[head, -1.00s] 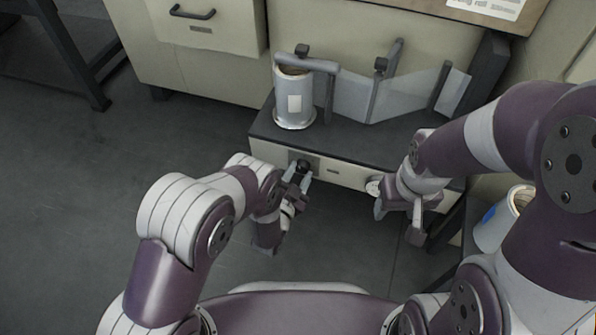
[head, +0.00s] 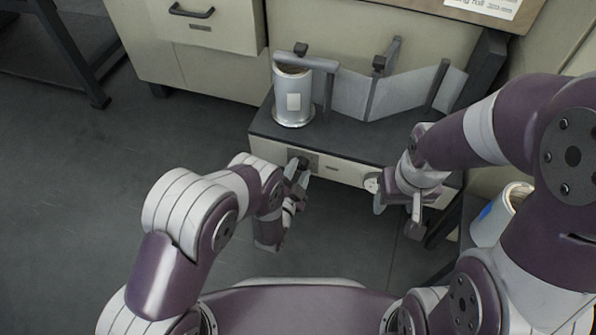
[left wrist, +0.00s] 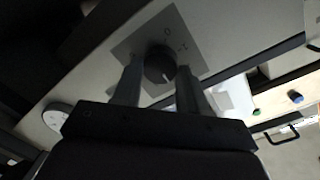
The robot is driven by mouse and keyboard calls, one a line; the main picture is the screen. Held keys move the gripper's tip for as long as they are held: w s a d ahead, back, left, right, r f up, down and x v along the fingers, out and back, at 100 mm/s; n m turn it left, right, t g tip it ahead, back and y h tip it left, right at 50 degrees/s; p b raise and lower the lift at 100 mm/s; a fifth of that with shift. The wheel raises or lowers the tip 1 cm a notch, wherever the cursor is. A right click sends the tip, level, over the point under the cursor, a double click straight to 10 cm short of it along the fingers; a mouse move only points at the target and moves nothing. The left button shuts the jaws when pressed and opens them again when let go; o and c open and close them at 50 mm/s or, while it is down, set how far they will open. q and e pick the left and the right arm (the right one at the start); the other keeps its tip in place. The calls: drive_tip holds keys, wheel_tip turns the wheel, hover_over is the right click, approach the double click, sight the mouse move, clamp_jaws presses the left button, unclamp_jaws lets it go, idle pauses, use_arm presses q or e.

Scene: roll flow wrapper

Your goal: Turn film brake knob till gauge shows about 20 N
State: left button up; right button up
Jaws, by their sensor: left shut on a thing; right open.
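The dark film brake knob (left wrist: 160,64) sits on a grey plate with small markings, and a pale pointer line shows on its face in the left wrist view. In the head view the knob (head: 293,162) is on the front panel of the machine, partly covered by my left gripper (head: 298,174). My left gripper (left wrist: 160,88) is shut on the knob, with one finger on each side. The round white gauge (head: 371,183) is on the same panel to the right, partly hidden by my right gripper (head: 397,207), which is open and empty. The gauge reading is too small to tell.
A film roll (head: 293,98) stands on the dark machine top (head: 340,145), with film (head: 390,92) running past upright bars to the right. Another roll (head: 497,215) stands at the right, beside my right arm.

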use_arm(q)
drive_tip(key=o, duration=1.1)
drive_tip(key=shift+c, duration=0.2)
drive_tip(key=shift+s, duration=0.1)
drive_tip(key=f+p+v, duration=0.1)
drive_tip(key=p+v, duration=0.4)
drive_tip(key=v, duration=0.7)
drive_tip(key=shift+s+r, duration=0.25)
drive_tip(key=shift+r, duration=0.25)
drive_tip(key=shift+a, duration=0.1)
